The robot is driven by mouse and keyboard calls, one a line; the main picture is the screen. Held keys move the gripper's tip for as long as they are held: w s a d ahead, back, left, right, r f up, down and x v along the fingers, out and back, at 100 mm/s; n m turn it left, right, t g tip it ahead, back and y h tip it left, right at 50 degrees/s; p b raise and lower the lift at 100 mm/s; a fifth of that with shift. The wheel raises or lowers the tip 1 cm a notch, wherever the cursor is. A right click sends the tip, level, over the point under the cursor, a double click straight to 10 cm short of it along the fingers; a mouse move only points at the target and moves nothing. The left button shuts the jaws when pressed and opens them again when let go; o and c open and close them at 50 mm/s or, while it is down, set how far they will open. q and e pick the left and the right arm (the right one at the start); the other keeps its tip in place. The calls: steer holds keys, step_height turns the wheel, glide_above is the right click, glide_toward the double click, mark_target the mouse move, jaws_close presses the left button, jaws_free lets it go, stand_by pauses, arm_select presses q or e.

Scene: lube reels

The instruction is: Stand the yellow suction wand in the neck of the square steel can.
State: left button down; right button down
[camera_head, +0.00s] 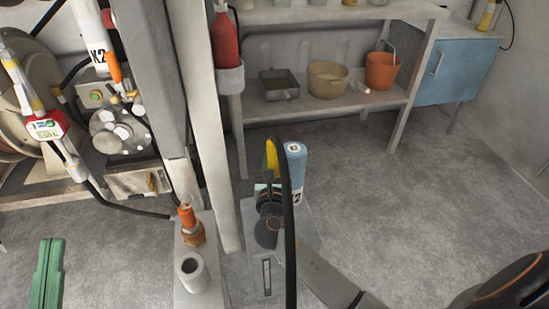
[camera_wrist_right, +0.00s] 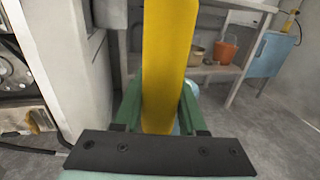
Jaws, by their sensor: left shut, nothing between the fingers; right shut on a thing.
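The yellow suction wand (camera_head: 272,158) is in my right gripper, and its upper part shows beside a black hose. In the right wrist view the yellow wand (camera_wrist_right: 168,60) stands between the green fingers of my right gripper (camera_wrist_right: 160,122), which is shut on it. The wand's lower end is hidden. A grey metal box (camera_head: 266,285), possibly the square steel can, stands below my right wrist; no neck shows on it. An open grey tube (camera_head: 192,274) stands on a grey ledge to its left. My left gripper (camera_head: 48,268) is shut and empty at the lower left.
A blue labelled cylinder (camera_head: 295,160) stands just behind the wand. The black hose (camera_head: 287,215) hangs across my right wrist. A brown and orange fitting (camera_head: 190,222) stands behind the grey tube. A grey post (camera_head: 215,140) rises nearby.

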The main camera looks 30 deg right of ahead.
arm_select(q)
steer(key=s+r+m+h+b, duration=0.1)
steer(key=s+r+m+h, duration=0.2)
steer(key=s+r+h, duration=0.1)
steer(key=shift+d+r+m+h, duration=0.3)
steer(key=shift+r+m+h, duration=0.1)
arm_select(e)
steer(key=shift+f, duration=0.9)
arm_select(q)
steer(key=shift+f, duration=0.15)
arm_select(e)
steer(key=shift+f, duration=0.3)
steer(key=shift+c, duration=2)
jaws_free()
arm_select(q)
steer(key=shift+w, duration=0.1)
arm_select(e)
steer(key=shift+f, duration=0.1)
